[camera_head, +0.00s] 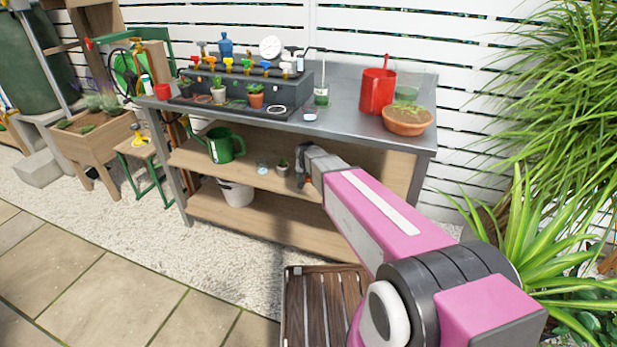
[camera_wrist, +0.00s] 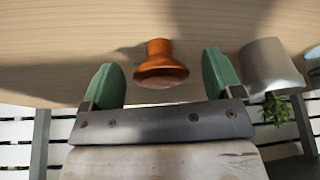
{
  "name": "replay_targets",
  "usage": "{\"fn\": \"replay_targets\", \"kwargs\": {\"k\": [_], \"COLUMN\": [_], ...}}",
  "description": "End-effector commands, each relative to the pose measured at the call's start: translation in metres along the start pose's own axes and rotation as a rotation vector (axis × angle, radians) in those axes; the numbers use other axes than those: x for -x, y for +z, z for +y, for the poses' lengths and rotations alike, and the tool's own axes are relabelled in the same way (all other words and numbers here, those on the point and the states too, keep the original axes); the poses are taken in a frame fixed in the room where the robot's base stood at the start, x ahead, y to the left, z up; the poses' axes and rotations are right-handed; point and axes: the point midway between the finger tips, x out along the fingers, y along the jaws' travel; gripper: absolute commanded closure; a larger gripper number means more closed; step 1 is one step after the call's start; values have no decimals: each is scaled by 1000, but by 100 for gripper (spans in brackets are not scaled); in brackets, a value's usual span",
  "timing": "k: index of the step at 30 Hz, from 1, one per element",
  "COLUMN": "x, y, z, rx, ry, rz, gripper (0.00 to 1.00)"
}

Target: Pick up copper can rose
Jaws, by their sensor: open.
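The copper can rose (camera_wrist: 160,66) shows in the wrist view as an orange-brown flared piece with a narrow neck, against the pale wooden shelf (camera_wrist: 60,40). My gripper (camera_wrist: 160,72) is open, with one green finger on each side of the rose. There is a visible gap between the rose and each finger, and nothing is held. In the head view my gripper (camera_head: 304,172) reaches in over the upper wooden shelf of the potting bench. The rose cannot be made out there; my arm and gripper may hide it.
A grey pot (camera_wrist: 271,66) with a green plant stands close to the right finger in the wrist view. On the same shelf are a green watering can (camera_head: 222,146) and a small glass (camera_head: 262,168). The metal benchtop (camera_head: 345,122) is above my gripper.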

Motion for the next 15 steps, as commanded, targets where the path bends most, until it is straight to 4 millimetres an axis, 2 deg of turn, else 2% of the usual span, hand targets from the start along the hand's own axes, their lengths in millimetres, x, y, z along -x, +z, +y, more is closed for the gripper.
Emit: {"fn": "replay_targets", "kwargs": {"k": [2,8,9,13,14,15], "x": [-8,-8,-8,-8,-8,-8], "y": [-1,0,0,0,0,0], "z": [0,0,0,0,0,0], "rx": [0,0,0,0,0,0], "ry": [0,0,0,0,0,0], "rz": [0,1,1,1,1,1], "gripper": [15,15,18,60,68,68]}}
